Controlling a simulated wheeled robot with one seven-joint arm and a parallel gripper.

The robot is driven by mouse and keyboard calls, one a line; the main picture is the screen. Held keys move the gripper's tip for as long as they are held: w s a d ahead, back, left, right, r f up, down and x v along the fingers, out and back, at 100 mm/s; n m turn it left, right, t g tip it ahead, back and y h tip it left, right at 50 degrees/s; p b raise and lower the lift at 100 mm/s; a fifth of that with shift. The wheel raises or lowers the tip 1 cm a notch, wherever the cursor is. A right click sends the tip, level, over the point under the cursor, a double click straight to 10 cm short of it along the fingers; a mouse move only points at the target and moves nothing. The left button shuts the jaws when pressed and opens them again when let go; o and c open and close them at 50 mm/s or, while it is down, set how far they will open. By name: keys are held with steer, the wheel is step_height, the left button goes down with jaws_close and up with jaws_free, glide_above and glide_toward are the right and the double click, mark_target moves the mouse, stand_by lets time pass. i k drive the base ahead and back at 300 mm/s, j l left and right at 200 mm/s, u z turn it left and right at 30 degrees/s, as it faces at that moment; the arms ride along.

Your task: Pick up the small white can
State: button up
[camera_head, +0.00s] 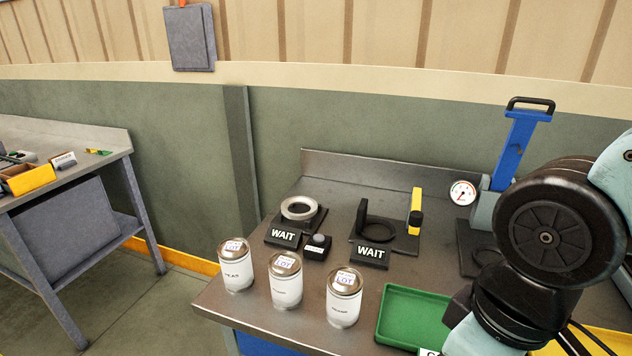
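Three white cans with metal lids stand upright in a row near the front left edge of the grey metal bench (335,180): a left can (236,273), a middle can (286,289) and a right can (343,307). Each lid bears a tag reading LOT. The cans look much alike, and the print on their sides is too small to read. I cannot tell which is the small one. My arm fills the right side of the view, to the right of the cans. My gripper is not in view.
Behind the cans are two black holders with WAIT signs (284,237) (371,255), one with a metal ring (299,208). A green tray (408,312) lies right of the cans. A blue-handled press (515,150) with a gauge stands behind my arm. Another bench (70,170) stands left.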

mark_target(284, 267)
steer(key=i+j+z, duration=0.1)
steer(key=j+z, duration=0.15)
steer(key=j, duration=0.4)
steer(key=j+z, duration=0.2)
steer(key=j, duration=0.45)
steer(key=j+z, duration=0.25)
steer(key=j, duration=0.4)
steer(key=j+z, duration=0.2)
steer(key=j, duration=0.5)
steer(key=k+j+z, duration=0.25)
steer(key=j, duration=0.35)
steer(key=i+j, duration=0.05)
